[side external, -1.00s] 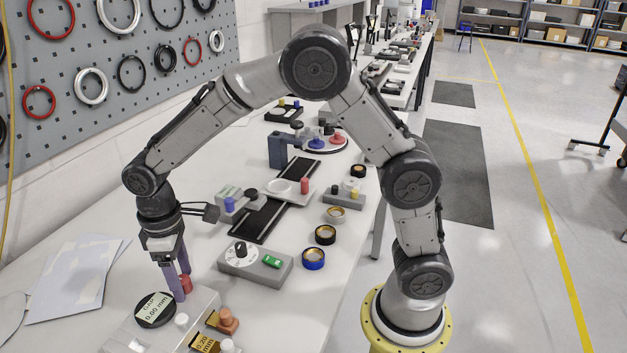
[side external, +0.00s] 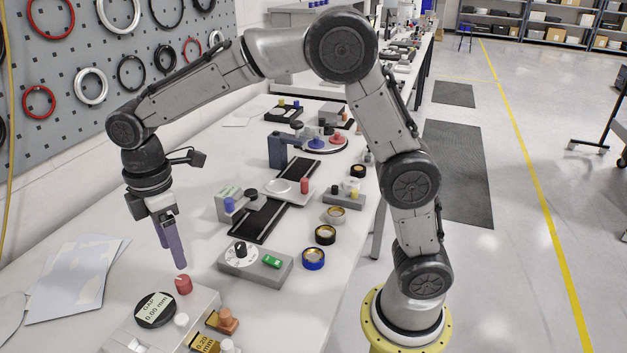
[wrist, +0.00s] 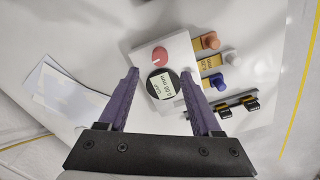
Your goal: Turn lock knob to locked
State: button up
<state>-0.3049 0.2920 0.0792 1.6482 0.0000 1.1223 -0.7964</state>
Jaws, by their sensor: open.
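A red round knob (side external: 183,285) stands on the white fixture box (side external: 203,302) at the lower left of the side view. In the wrist view the red knob (wrist: 160,55) shows a short white line on its top. No lock label can be read. Beside it is a round black gauge (side external: 155,310) reading GAP 0.00 mm, also in the wrist view (wrist: 153,92). My gripper (side external: 180,267), with purple fingers, points down above the red knob, apart from it. In the wrist view my gripper (wrist: 160,72) is open and empty.
Orange (wrist: 210,41), white (wrist: 230,57) and blue (wrist: 217,79) knobs line the fixture's right side in the wrist view. Paper sheets (side external: 75,280) lie to the left.

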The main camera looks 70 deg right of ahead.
jog(key=s+d+r+m+t, duration=0.1)
jog(key=s+d+r, duration=0.1)
jog(key=r, duration=0.4)
jog(key=s+d+r+t, duration=0.1)
jog(key=s+d+r, duration=0.15)
jog(key=r, duration=0.45)
jog(key=s+d+f+m+t, duration=0.1)
jog(key=s+d+m, duration=0.2)
jog(key=s, duration=0.5)
jog(key=s+d+f+m+t, duration=0.2)
jog(key=s+d+m, duration=0.2)
jog(key=s, duration=0.5)
jog(key=shift+d+m, duration=0.3)
jog(key=shift+d, duration=0.1)
